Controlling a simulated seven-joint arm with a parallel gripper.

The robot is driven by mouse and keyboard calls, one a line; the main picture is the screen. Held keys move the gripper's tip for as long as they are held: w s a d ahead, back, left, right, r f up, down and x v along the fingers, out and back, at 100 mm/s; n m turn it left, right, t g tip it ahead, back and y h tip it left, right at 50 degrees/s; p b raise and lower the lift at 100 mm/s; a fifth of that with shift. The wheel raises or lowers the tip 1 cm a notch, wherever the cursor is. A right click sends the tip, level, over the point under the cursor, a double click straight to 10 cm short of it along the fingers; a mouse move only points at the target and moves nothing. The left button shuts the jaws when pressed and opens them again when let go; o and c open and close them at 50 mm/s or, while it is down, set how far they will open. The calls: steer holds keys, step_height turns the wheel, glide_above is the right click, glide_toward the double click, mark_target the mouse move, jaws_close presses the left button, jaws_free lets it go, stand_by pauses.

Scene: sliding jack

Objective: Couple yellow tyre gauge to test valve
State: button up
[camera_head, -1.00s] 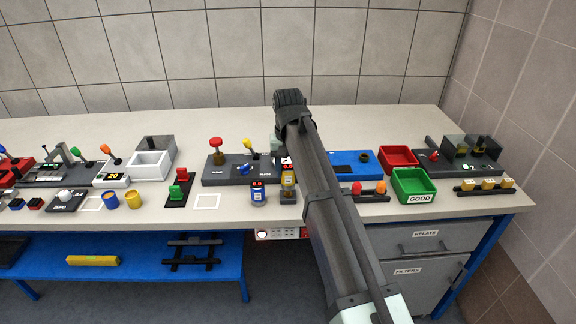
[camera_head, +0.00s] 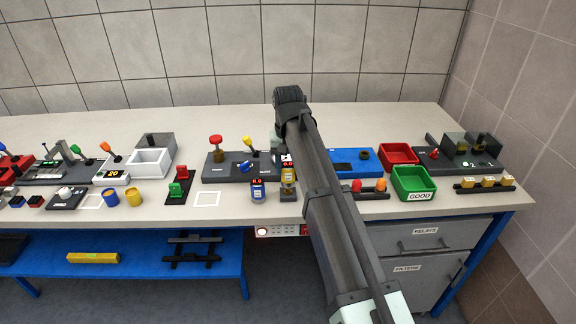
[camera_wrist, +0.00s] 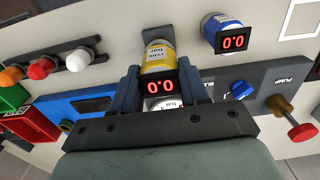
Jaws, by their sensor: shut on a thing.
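The yellow tyre gauge (camera_head: 288,175) is upright near the front of the bench, with a red 0.0 display. In the wrist view the yellow gauge (camera_wrist: 157,52) is between the two fingers of my gripper (camera_wrist: 157,84), which is shut on it. A dark stand (camera_head: 289,200) shows just below the gauge; I cannot tell whether they touch. A white dial (camera_wrist: 165,103) shows partly behind the gauge. The dark pump panel (camera_head: 226,177) lies behind and to the left, with a blue knob (camera_wrist: 240,90). I cannot identify the test valve; my arm and gripper hide part of the panel.
A blue gauge (camera_head: 258,191) stands close to the left of the yellow one. The red pump knob (camera_head: 215,141) and yellow lever (camera_head: 249,143) rise from the panel. A blue plate (camera_head: 345,161), a red bin (camera_head: 399,155) and a green bin (camera_head: 404,193) are to the right.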

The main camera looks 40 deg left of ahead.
mark_target(288, 165)
steer(key=shift+f, duration=1.4)
steer(key=shift+r, duration=0.25)
steer(key=shift+r, duration=0.85)
steer(key=shift+f, duration=1.05)
stand_by(1.3)
steer(key=o, duration=1.2)
steer(key=shift+c, duration=0.2)
step_height(288, 165, up, 14)
steer(key=shift+f, duration=0.2)
